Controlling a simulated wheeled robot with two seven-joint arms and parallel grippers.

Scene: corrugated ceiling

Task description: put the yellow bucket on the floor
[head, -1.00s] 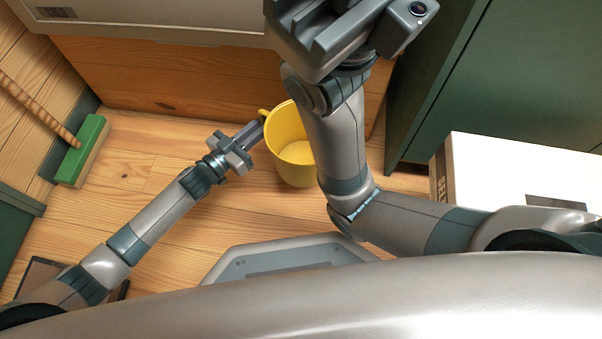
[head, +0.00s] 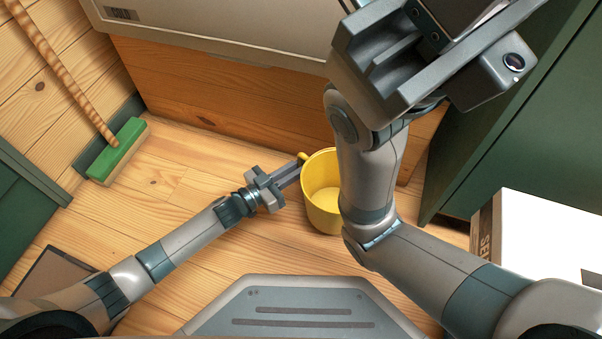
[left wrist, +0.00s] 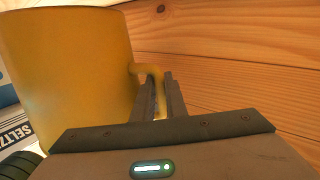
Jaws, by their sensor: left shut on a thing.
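The yellow bucket (head: 322,205) shows in the head view, upright or nearly so, in front of the wooden panel and partly behind my right arm. In the left wrist view its side (left wrist: 65,75) fills the left, with its handle (left wrist: 150,72) at the fingertips. My left gripper (head: 294,172) is shut on the handle, at the bucket's left side; it also shows in the left wrist view (left wrist: 163,95). I cannot tell whether the bucket's base touches the floor (head: 215,225). My right gripper (head: 440,45) is large and close at the top right of the head view, its fingertips not clear.
A green broom (head: 118,152) leans at the left wall. A pale chest or counter (head: 230,25) stands over the wooden panel (head: 210,90) at the back. A green cabinet (head: 530,120) and a white box (head: 540,235) are at the right. Bare floor lies left of the bucket.

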